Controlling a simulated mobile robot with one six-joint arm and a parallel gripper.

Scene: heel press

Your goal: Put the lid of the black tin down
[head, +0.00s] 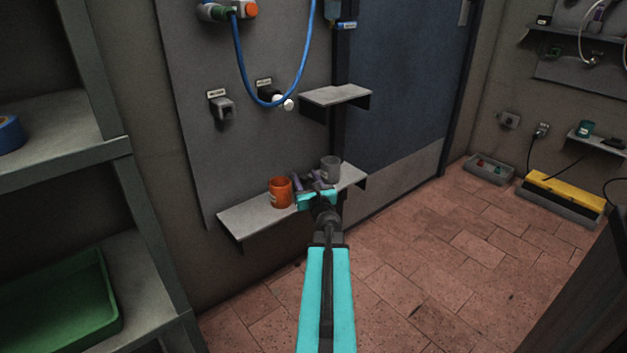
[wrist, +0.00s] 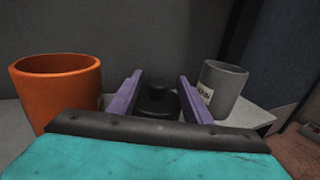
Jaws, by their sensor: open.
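My gripper (head: 307,180) is over the low grey wall shelf. In the wrist view its two purple fingers (wrist: 160,80) are apart. Between them is a black rounded shape with a small knob on top, which looks like the lid (wrist: 157,97) of the black tin. The lid shows a gap to each finger. Its lower part is hidden behind my gripper's dark bar, so I cannot tell how it sits on the tin. In the head view the gripper hides the tin.
An orange cup (head: 280,192) stands left of my gripper and a grey labelled cup (head: 331,169) stands right, both close by on the shelf (head: 245,218). A smaller shelf (head: 336,95) is above. A blue hose (head: 240,60) hangs on the panel. The shelf's left end is bare.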

